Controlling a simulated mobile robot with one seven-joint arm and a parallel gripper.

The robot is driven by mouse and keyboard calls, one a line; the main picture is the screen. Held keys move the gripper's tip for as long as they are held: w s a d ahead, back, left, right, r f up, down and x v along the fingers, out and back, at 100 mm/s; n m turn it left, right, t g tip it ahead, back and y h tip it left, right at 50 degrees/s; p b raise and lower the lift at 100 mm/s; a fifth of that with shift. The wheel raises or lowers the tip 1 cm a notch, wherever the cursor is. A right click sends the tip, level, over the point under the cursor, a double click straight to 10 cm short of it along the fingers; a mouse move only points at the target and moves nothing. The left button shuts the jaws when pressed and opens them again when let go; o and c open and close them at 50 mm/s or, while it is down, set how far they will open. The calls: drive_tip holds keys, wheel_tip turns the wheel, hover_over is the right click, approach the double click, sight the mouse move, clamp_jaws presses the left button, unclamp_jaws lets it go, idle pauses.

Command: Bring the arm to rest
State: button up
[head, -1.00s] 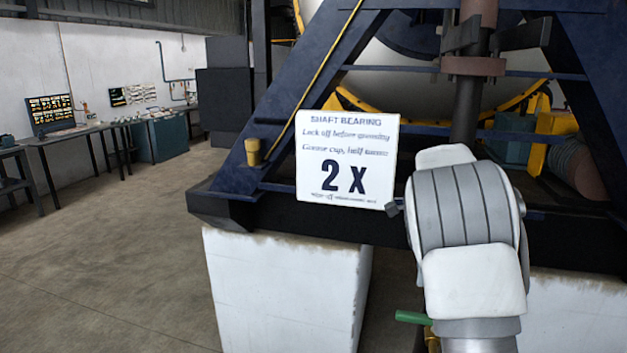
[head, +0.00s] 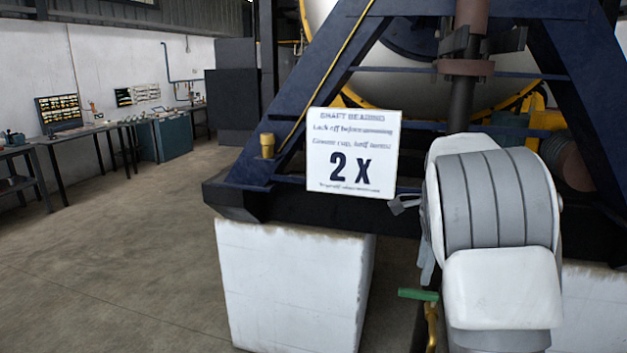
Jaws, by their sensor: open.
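My arm, grey and white, rises from the bottom right and fills much of the right side of the head view. A small grey piece, which looks like the end of my gripper (head: 404,205), shows just left of the arm and beside the lower right corner of the sign. The rest of the gripper is hidden behind the arm. Nothing is seen held in it.
A white sign (head: 352,153) reading "SHAFT BEARING" and "2 X" stands before a dark blue frame (head: 255,200) on white blocks (head: 290,285). A brass-coloured cup (head: 267,145) sits on the frame. A green handle (head: 418,294) is close to my arm.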

drive_tip(key=s+a+r+n+t, duration=0.1)
drive_tip(key=s+a+r+n, duration=0.3)
drive_tip(key=s, duration=0.4)
drive_tip(key=s+a+r+n+t, duration=0.2)
drive_tip(key=s+r+n, duration=0.2)
drive_tip(key=s+n, duration=0.3)
drive_tip(key=s+a+f+n+t, duration=0.2)
drive_tip(key=s+n, duration=0.7)
drive_tip(key=s, duration=0.6)
drive_tip(key=shift+a+f, duration=0.55)
drive_tip(key=shift+a, duration=0.1)
